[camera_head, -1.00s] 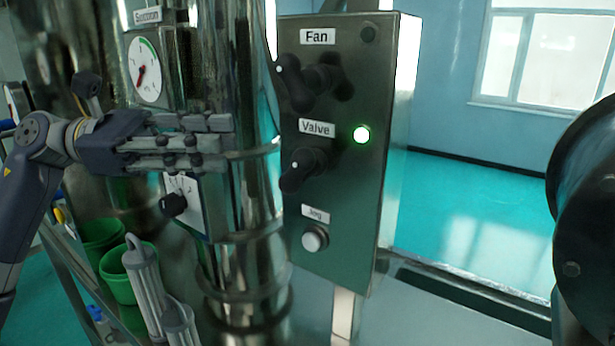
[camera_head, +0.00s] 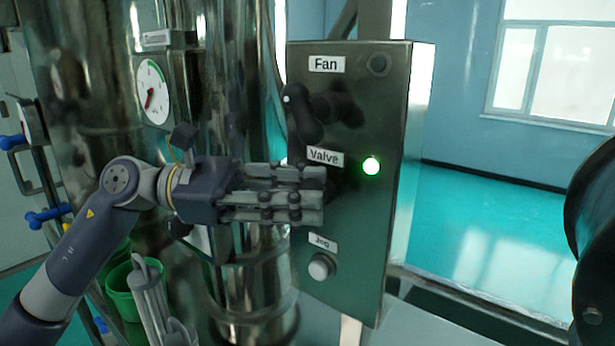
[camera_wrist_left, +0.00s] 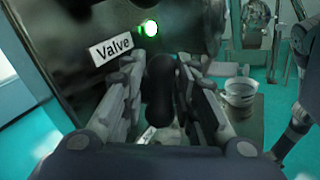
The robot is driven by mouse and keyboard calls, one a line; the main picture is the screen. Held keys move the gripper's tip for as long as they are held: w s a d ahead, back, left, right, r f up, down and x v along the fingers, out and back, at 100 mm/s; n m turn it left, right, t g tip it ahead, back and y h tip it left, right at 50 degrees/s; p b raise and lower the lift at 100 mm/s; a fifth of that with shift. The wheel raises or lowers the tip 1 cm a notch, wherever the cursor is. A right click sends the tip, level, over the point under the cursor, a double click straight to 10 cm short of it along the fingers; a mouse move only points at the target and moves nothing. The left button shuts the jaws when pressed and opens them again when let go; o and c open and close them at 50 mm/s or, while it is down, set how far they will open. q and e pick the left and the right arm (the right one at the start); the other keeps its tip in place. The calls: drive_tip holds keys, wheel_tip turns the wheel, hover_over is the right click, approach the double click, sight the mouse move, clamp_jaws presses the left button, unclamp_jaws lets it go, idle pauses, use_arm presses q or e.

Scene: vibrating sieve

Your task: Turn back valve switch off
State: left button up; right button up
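The control panel (camera_head: 365,230) stands upright in the middle of the head view, with "Fan", "Valve" and "Jog" labels. The black valve switch (camera_wrist_left: 160,90) shows in the left wrist view between my left gripper's fingers (camera_wrist_left: 163,78). In the head view my left gripper (camera_head: 318,194) is just below the Valve label (camera_head: 325,157) and hides the switch. Its two fingers are apart, one on each side of the switch; I cannot tell whether they touch it. The valve light (camera_head: 371,166) glows green. My right gripper is not in view.
The fan switch (camera_head: 302,112) sits above my left gripper and the white jog button (camera_head: 321,267) below it. Shiny pipes and a gauge (camera_head: 152,92) stand left of the panel. Green buckets (camera_head: 120,290) are lower left. Open floor (camera_head: 480,225) lies to the right.

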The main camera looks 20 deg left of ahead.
use_arm(q)
drive_tip(key=shift+s+d, duration=0.1)
drive_tip(key=shift+d, duration=0.3)
drive_tip(key=shift+c, duration=0.4)
clamp_jaws()
